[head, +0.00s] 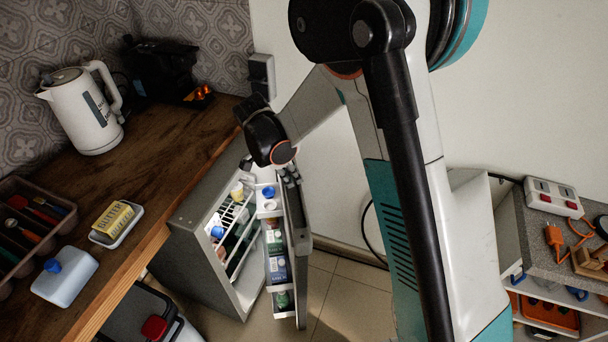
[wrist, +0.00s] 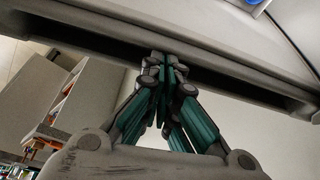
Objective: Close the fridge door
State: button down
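The small grey fridge (head: 198,262) stands below the counter's end, with its inside and white racks showing. Its door (head: 301,250) is swung open, with bottles and cartons on the door's inner shelves. My gripper (head: 291,176) is at the top of the door in the head view, partly hidden by my arm. In the wrist view the fingers of my gripper (wrist: 167,62) are together, with their tips against or very near a long grey edge (wrist: 110,42), likely the door. No gap shows between the fingers, and I cannot see anything held.
A wooden counter (head: 165,150) carries a white kettle (head: 88,108), a butter dish (head: 116,222) and a cutlery tray (head: 35,215). A bin with a red part (head: 155,327) stands left of the fridge. A shelf unit (head: 545,235) stands at right. Tiled floor (head: 345,290) shows beside the door.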

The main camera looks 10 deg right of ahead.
jog(key=shift+w+a+p, duration=0.1)
jog(key=shift+w+a, duration=0.7)
jog(key=shift+a, duration=1.55)
jog(key=shift+w+a+p, duration=0.1)
jog(key=shift+w+a, duration=0.65)
jog(key=shift+a, duration=1.65)
jog(key=shift+w+a+p, duration=0.1)
jog(key=shift+w+a, duration=0.7)
jog(key=shift+a, duration=1.55)
jog(key=shift+w+a, duration=0.1)
jog(key=shift+a, duration=0.05)
jog(key=shift+r, duration=0.1)
